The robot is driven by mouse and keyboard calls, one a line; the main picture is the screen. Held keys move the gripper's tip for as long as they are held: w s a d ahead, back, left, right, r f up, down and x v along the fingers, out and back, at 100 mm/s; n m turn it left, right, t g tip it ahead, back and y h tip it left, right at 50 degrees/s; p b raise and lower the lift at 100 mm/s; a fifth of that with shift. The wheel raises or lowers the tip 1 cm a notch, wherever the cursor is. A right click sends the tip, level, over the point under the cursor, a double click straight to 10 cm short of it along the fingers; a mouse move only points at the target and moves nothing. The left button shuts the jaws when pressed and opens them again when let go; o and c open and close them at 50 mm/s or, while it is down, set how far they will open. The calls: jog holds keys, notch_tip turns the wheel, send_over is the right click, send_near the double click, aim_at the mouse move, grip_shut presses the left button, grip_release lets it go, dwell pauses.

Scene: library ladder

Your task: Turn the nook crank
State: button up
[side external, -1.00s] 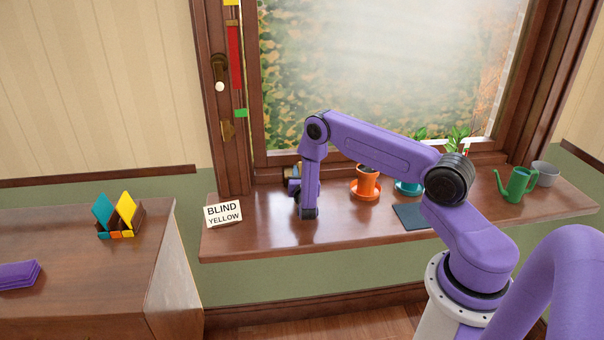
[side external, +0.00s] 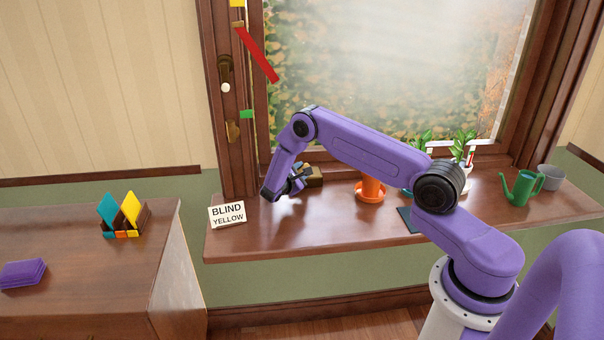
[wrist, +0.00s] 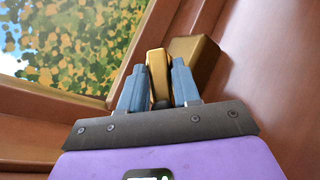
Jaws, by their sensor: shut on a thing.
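The crank has a brass housing (side external: 315,176) on the window sill, close to the window frame. In the wrist view the brass handle (wrist: 157,66) stands between my two blue-grey fingers, with the brass housing (wrist: 197,55) just behind it to the right. My gripper (side external: 298,184) is shut on the handle, beside the housing's left side. A red bar (side external: 258,55) hangs slanted from the left window frame, its lower end to the right. A yellow mark (side external: 237,3) is above it and a green mark (side external: 246,114) below. A card (side external: 227,214) reads "BLIND YELLOW".
An orange pot (side external: 372,188) stands right of the housing, under my arm. A dark mat, a green watering can (side external: 522,188) and a grey pot (side external: 550,178) are farther right. A desk (side external: 80,270) with a card holder (side external: 122,222) is at left. The front sill is clear.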

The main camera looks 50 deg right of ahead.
jog(key=m, duration=0.1)
jog(key=m+g, duration=0.1)
jog(key=m+y, duration=0.1)
jog(key=shift+w+r+g, duration=0.25)
jog(key=shift+w+g, duration=0.05)
jog(key=m+g+y, duration=0.1)
jog(key=m, duration=0.1)
jog(key=m+g+y, duration=0.1)
jog(key=m, duration=0.1)
jog(key=shift+w+d+r+m, duration=0.2)
jog(key=shift+r+m, duration=0.1)
jog(key=shift+r, duration=0.1)
jog(key=shift+d+r+m+g+y, duration=0.2)
jog(key=shift+m+y, duration=0.6)
jog(key=shift+m, duration=0.3)
jog(key=shift+d+r+m+g+y, duration=0.1)
jog(key=shift+m+g+y, duration=0.1)
jog(key=shift+m+y, duration=0.75)
jog(key=o, duration=1)
jog(key=shift+w+r, duration=0.1)
jog(key=v, duration=1.7)
jog(key=shift+a, duration=0.2)
